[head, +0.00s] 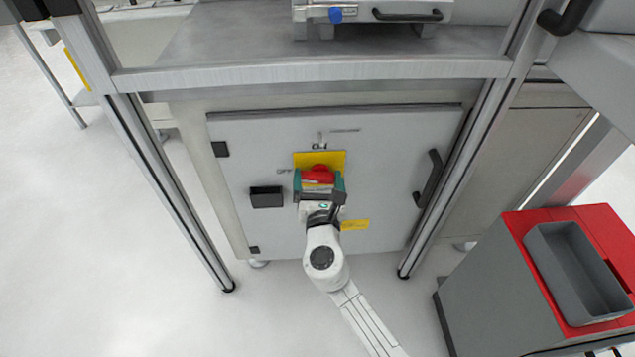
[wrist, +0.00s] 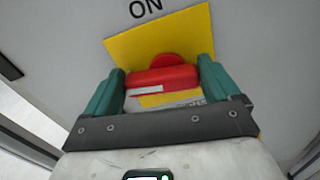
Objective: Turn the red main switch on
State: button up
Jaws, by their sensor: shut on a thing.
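The red main switch (head: 318,172) sits on a yellow plate (head: 334,158) on the grey cabinet door. "OFF" is printed left of the plate and a label stands above it; the wrist view reads "ON". In the wrist view the red handle (wrist: 165,78) lies roughly level, with a white mark toward its left end. My gripper (head: 318,181) faces the door from the front. Its green fingers (wrist: 160,80) stand at the handle's two ends, shut on it. The lower part of the plate is partly hidden by the gripper.
The cabinet door (head: 390,170) has a black handle (head: 428,179) at right and a small dark box (head: 266,197) left of the switch. Metal frame posts flank it under a bench (head: 240,40). A red-topped grey cabinet with a grey bin (head: 548,238) stands at right. The left floor is clear.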

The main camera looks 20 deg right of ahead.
jog(key=m+b, duration=0.1)
jog(key=m, duration=0.1)
jog(key=m+b, duration=0.2)
jog(key=shift+d+f+m, duration=0.1)
jog(key=shift+d+m, duration=0.1)
jog(key=shift+m, duration=0.1)
jog(key=m+b, duration=0.2)
jog(key=m, duration=0.1)
jog(key=shift+s+d+m+b, duration=0.15)
jog(key=shift+d+m+b, duration=0.05)
jog(key=shift+m+b, duration=0.15)
jog(key=m+b, duration=0.2)
jog(key=m, duration=0.1)
jog(key=m+b, duration=0.1)
jog(key=shift+d+f, duration=0.1)
jog(key=shift+d, duration=0.15)
jog(key=shift+s+d+m+b, duration=0.1)
jog(key=shift+d+m+b, duration=0.1)
jog(key=shift+m+b, duration=1.5)
jog(key=shift+m+p, duration=0.35)
jog(key=shift+m, duration=0.1)
jog(key=o, duration=0.8)
jog(key=p+v, duration=0.1)
jog(key=v, duration=0.9)
jog(key=shift+s+a+p, duration=0.1)
jog(key=shift+s+p, duration=0.3)
